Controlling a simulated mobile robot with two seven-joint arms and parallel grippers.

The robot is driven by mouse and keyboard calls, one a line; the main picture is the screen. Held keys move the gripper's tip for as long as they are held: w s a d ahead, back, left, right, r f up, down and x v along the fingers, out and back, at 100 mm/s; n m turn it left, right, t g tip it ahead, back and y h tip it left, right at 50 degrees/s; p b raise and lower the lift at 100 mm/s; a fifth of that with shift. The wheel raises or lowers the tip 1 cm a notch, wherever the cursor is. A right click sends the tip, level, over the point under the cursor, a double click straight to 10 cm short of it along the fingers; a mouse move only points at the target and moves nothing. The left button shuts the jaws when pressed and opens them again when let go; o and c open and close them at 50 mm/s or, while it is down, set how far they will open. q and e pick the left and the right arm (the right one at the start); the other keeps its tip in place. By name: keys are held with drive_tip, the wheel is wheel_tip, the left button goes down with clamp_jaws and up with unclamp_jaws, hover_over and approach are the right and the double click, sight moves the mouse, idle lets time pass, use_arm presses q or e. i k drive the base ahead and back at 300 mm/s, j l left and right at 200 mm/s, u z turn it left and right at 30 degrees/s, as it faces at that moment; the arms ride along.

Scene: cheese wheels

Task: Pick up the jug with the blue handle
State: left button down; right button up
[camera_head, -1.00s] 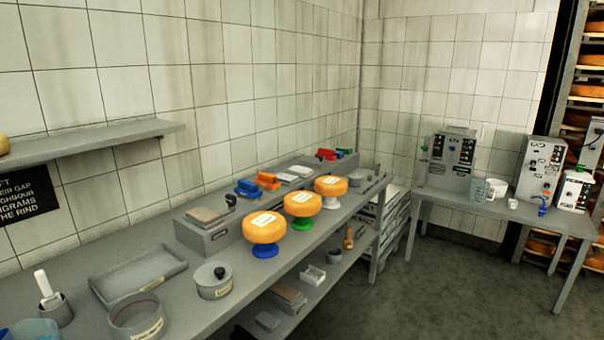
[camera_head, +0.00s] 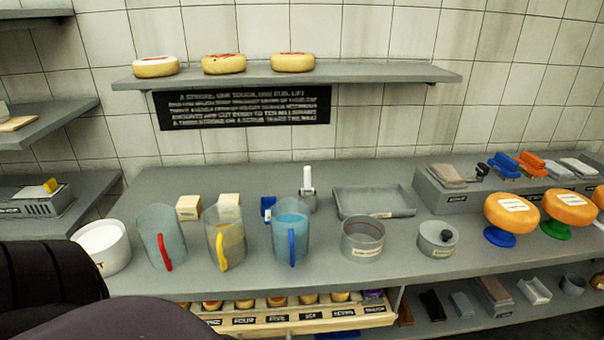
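The jug with the blue handle (camera_head: 290,226) stands upright on the grey bench (camera_head: 360,268), with bluish contents and its handle facing me. To its left stand a jug with a yellow handle (camera_head: 226,237) and a jug with a red handle (camera_head: 161,237). A small dark blue object sits just behind the blue-handled jug's left side. Neither of my grippers is in view. A dark rounded shape fills the lower left corner, perhaps part of my own body.
A white pot (camera_head: 101,247) stands left of the jugs. A round grey container (camera_head: 362,240), a lidded pot (camera_head: 437,239) and a shallow tray (camera_head: 375,203) are to their right. A wall shelf (camera_head: 400,76) holding cheeses is above. The bench front edge is clear before the blue-handled jug.

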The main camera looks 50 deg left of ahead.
sight(289, 217)
drive_tip(key=u, duration=1.55)
